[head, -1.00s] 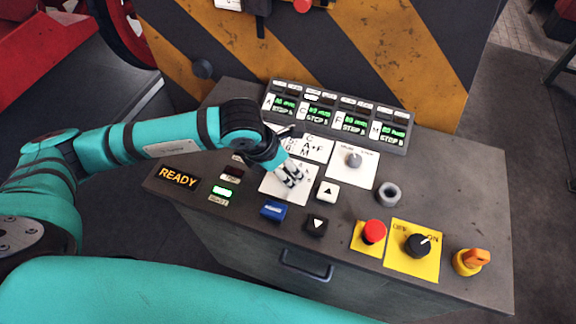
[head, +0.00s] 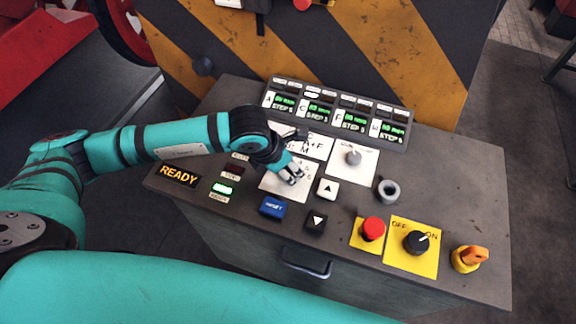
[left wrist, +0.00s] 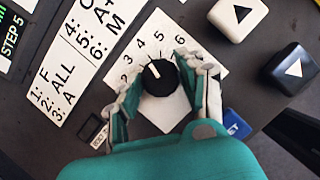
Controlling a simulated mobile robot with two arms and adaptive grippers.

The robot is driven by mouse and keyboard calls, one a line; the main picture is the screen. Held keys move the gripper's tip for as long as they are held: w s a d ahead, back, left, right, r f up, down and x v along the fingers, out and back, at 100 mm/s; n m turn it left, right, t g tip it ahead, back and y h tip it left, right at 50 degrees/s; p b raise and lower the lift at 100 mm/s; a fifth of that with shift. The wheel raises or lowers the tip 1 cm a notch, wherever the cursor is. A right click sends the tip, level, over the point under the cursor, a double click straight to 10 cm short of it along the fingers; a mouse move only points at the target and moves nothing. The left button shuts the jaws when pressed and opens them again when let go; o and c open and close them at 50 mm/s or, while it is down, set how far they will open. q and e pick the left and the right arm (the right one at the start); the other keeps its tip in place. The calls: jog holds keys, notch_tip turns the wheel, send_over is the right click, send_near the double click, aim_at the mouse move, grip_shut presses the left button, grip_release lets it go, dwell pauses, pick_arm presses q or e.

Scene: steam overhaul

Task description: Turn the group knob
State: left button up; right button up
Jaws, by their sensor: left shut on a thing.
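The group knob (left wrist: 160,78) is black and round with a white pointer mark, on a white plate (left wrist: 172,113) numbered along its edge. In the left wrist view the pointer slants up and left, roughly toward the 4. My left gripper (head: 291,175) is down at this plate in the head view, its fingers hiding the knob there. In the left wrist view its two fingers stand on either side of the knob, shut on it. My right gripper is in neither view.
A group list label (left wrist: 78,68) lies beside the plate. White up (head: 328,188) and black down (head: 316,222) buttons and a blue button (head: 273,206) sit close by. A grey selector (head: 353,158), red button (head: 373,229) and OFF/ON switch (head: 416,242) are farther right.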

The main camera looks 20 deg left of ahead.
pick_arm(q)
jog(key=shift+w+f+m+b, duration=0.1)
jog(key=shift+m+b, duration=0.2)
jog(key=shift+b, duration=0.4)
jog(key=m+g+h+b, duration=0.1)
jog(key=m+b, duration=0.3)
jog(key=b, duration=0.1)
jog(key=m+g+h+b, duration=0.1)
jog(key=m+g+b, duration=0.1)
jog(key=m+b, duration=0.3)
jog(key=shift+w+b, duration=0.15)
jog(key=shift+b, duration=0.6)
jog(key=shift+a+m+g+b, duration=0.1)
jog(key=shift+m+g+b, duration=0.4)
jog(key=shift+m+b, duration=0.7)
jog(key=shift+r, duration=0.2)
jog(key=o, duration=1.2)
jog(key=v, duration=1.2)
